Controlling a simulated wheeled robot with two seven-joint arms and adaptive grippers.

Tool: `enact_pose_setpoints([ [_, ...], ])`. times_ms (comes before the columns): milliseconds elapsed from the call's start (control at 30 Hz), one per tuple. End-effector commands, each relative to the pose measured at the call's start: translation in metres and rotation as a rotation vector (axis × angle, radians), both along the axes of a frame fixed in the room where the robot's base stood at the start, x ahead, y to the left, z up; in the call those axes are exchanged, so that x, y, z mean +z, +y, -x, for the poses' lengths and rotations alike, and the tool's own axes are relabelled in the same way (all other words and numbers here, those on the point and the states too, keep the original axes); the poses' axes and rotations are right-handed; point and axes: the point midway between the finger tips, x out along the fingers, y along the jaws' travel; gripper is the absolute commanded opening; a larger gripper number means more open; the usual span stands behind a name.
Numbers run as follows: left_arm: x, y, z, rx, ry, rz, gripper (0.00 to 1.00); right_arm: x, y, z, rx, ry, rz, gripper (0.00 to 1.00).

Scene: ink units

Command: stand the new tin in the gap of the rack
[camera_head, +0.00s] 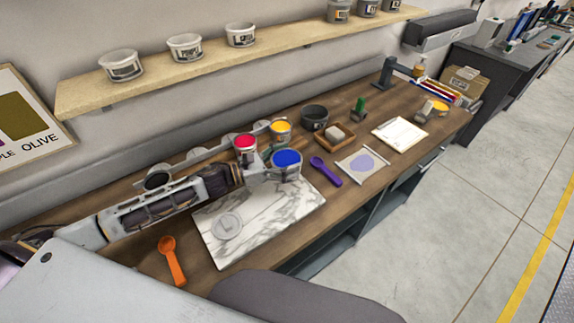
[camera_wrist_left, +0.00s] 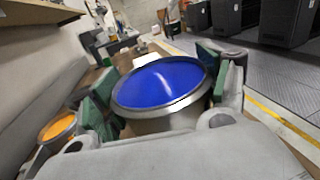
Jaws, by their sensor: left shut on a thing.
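A tin of blue ink (camera_head: 287,159) is between the fingers of my left gripper (camera_head: 273,169), at the far right corner of the marble slab. The left wrist view shows the blue tin (camera_wrist_left: 160,84) upright between two green-padded fingers (camera_wrist_left: 160,98). I cannot tell whether its base touches the slab. Behind my left arm is the pale rack (camera_head: 196,155) with round places. A red tin (camera_head: 245,142) and a yellow tin (camera_head: 281,129) are at its right part. A dark round place (camera_head: 157,180) shows at its left end. My arm hides part of the rack. My right gripper is out of view.
The marble slab (camera_head: 255,212) carries a clear round lid (camera_head: 227,227). An orange scoop (camera_head: 171,261) lies left of it, a purple scoop (camera_head: 326,171) right of it. A dark bowl (camera_head: 314,117) and wooden tray (camera_head: 335,136) stand beyond. A shelf (camera_head: 215,57) with tubs runs above.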

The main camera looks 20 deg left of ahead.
Motion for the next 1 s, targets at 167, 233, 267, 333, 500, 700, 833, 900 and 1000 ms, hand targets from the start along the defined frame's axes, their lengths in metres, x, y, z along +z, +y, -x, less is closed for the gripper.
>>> enact_pose_setpoints([
  [167, 0.0032, -0.0003, -0.0001, -0.001, -0.003, 0.002, 0.35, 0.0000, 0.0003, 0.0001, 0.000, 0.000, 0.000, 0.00],
  [233, 0.0032, -0.0003, -0.0002, -0.001, -0.003, 0.002, 0.35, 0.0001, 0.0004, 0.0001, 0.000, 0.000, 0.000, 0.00],
  [267, 0.0031, -0.0003, -0.0002, -0.001, -0.003, 0.002, 0.35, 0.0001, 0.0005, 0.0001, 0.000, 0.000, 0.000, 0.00],
  [333, 0.0031, -0.0003, -0.0002, -0.001, -0.003, 0.002, 0.35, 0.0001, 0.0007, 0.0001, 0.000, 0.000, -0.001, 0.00],
  [500, 0.0030, -0.0003, -0.0002, -0.001, -0.003, 0.002, 0.35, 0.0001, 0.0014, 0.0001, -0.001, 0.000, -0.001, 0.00],
  [700, 0.0029, -0.0004, -0.0002, -0.001, -0.003, 0.002, 0.35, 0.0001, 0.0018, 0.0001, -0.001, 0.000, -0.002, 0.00],
  [833, 0.0024, -0.0004, -0.0007, -0.001, -0.003, 0.001, 0.35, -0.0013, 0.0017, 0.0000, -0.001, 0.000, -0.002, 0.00],
  [900, 0.0019, -0.0004, -0.0013, -0.001, -0.003, 0.001, 0.35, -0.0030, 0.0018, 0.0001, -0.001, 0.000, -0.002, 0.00],
  [1000, 0.0008, -0.0002, -0.0029, -0.002, -0.004, 0.001, 0.35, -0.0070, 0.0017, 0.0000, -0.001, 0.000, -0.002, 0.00],
])
